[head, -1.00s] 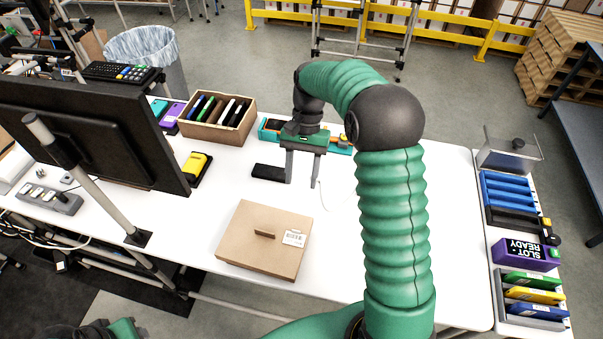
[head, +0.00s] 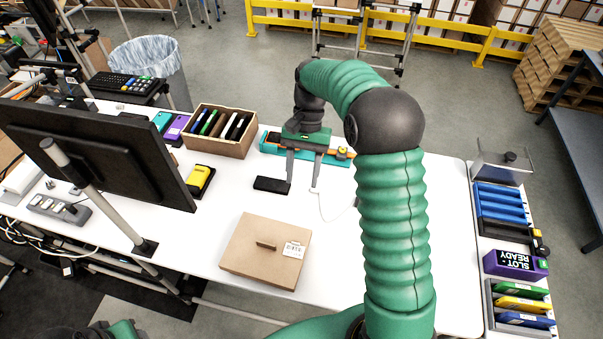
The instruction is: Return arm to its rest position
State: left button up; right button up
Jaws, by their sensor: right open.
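My right gripper (head: 302,190) hangs open and empty over the white table (head: 220,190), fingers pointing down. A black flat device (head: 271,185) lies just left of its left fingertip; I cannot tell if they touch. A white cable end is by the right fingertip. A teal tray (head: 335,158) with orange and yellow items lies behind the gripper, partly hidden by it. My right arm, green with dark joints, arches over the right of the table. Only a small part of my left arm (head: 120,330) shows at the lower left; its gripper is out of view.
A closed cardboard carton (head: 262,270) lies at the table's front. An open carton (head: 240,148) holding several upright devices stands behind, beside a yellow device (head: 200,178). A monitor (head: 110,165) blocks the left. Blue, purple and coloured holders line the right edge.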

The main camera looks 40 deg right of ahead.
jog(key=shift+d, duration=0.1)
jog(key=s+a+f+n+t+h+b, duration=0.3)
jog(key=s+a+f+n+t+b, duration=0.2)
jog(key=s+a+f+n, duration=0.4)
notch_tip(320, 180, down, 4)
jog(key=s+a+b, duration=0.1)
jog(key=a, duration=0.1)
jog(key=shift+s+a+n+t+b, duration=0.25)
jog(key=shift+a+n+t+b, duration=0.05)
jog(key=shift+n, duration=0.1)
jog(key=shift+a+r, duration=0.1)
jog(key=shift+r, duration=0.05)
jog(key=shift+s+a, duration=0.1)
jog(key=shift+a, duration=0.15)
jog(key=shift+d, duration=0.2)
